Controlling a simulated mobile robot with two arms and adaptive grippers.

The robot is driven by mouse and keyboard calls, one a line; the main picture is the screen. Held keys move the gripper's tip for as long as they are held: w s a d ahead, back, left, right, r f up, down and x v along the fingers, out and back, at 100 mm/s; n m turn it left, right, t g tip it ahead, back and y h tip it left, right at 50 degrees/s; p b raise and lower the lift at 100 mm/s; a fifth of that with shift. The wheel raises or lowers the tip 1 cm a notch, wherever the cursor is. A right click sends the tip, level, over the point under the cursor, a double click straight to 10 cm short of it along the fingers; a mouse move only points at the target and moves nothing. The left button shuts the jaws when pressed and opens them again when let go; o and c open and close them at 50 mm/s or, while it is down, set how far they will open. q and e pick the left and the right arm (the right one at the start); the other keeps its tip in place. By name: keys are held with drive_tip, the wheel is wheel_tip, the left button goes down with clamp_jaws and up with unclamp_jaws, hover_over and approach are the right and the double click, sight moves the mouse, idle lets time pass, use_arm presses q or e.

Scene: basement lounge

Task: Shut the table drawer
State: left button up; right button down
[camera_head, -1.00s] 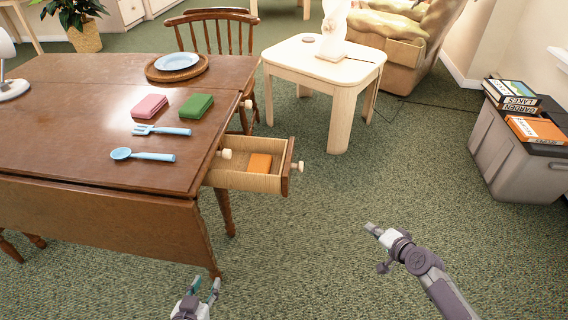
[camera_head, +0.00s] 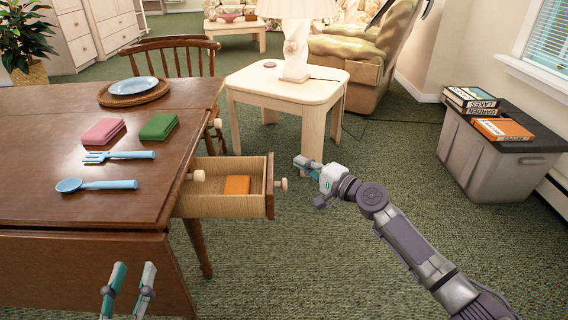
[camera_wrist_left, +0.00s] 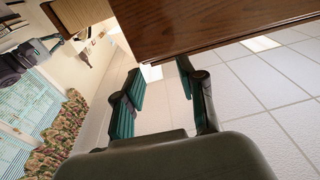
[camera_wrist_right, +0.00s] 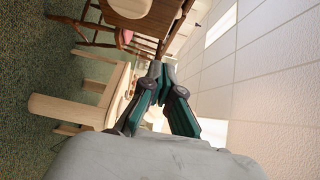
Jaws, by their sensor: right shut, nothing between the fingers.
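The table drawer (camera_head: 235,206) is pulled out from the right end of the brown wooden table (camera_head: 60,205). It has pale sides, a brown front with a cream knob (camera_head: 282,184), and an orange block (camera_head: 237,185) inside. My right gripper (camera_head: 302,163) is shut and empty, just right of the drawer front and slightly beyond the knob, apart from it. It also shows shut in the right wrist view (camera_wrist_right: 157,72). My left gripper (camera_head: 134,270) is open and empty in front of the table's near edge. Its spread fingers also show in the left wrist view (camera_wrist_left: 157,78).
The tabletop holds a blue fork (camera_head: 120,156), a blue spoon (camera_head: 95,185), pink (camera_head: 103,131) and green (camera_head: 158,127) stacks, and a plate (camera_head: 134,86). A pale side table (camera_head: 285,86) with a lamp stands beyond the drawer. A grey bin (camera_head: 490,155) stands right.

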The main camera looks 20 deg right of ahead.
use_arm(q)
drive_tip(key=shift+s+a+f+g+y+p, duration=0.1)
drive_tip(key=shift+a+f+g+y+p, duration=0.15)
drive_tip(key=shift+f+g, duration=0.5)
drive_tip(key=shift+a+f+g+y+p, duration=0.15)
drive_tip(key=shift+f+g+p, duration=0.2)
drive_tip(key=shift+f, duration=0.65)
use_arm(e)
drive_tip(key=shift+w+a, duration=0.35)
drive_tip(key=shift+a, duration=0.4)
drive_tip(key=shift+w+a, duration=0.4)
drive_tip(key=shift+a, duration=0.3)
drive_tip(key=shift+w+a, duration=0.35)
drive_tip(key=shift+a, duration=0.4)
use_arm(q)
drive_tip(key=shift+d, duration=0.1)
